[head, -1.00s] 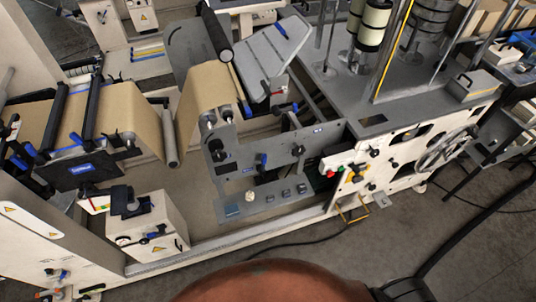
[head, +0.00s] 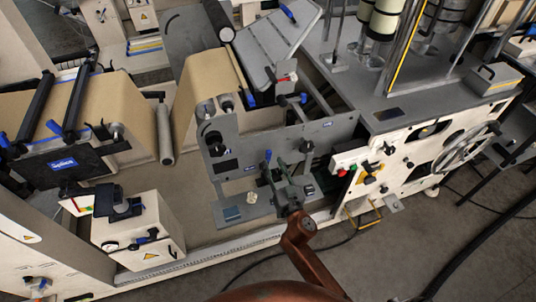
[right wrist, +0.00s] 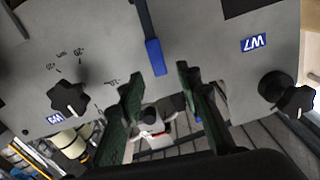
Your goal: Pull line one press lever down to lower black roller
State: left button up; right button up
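The press lever is a dark bar with a blue grip. It shows on the grey panel in the head view (head: 267,158) and hangs from the top in the right wrist view (right wrist: 154,55). My right gripper (head: 285,168) is in front of this panel, by the lever. In the right wrist view its green-black fingers (right wrist: 160,76) are apart, with the blue grip's end in line with the gap; nothing is held. Contact cannot be told. A black roller (head: 217,22) stands above the brown paper web; whether this lever moves it cannot be told. My left gripper is not in view.
Black knobs sit on the panel, at left (right wrist: 68,95) and right (right wrist: 287,92) in the right wrist view. A small box with a black clamp (head: 120,200) stands at left. A white control panel with buttons (head: 358,162) is at right.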

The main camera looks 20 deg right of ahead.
aim_at(269, 155)
jog(key=w, duration=0.6)
jog(key=shift+w+a+f, duration=0.1)
jog(key=shift+w, duration=0.15)
jog(key=shift+c, duration=0.5)
grip_shut()
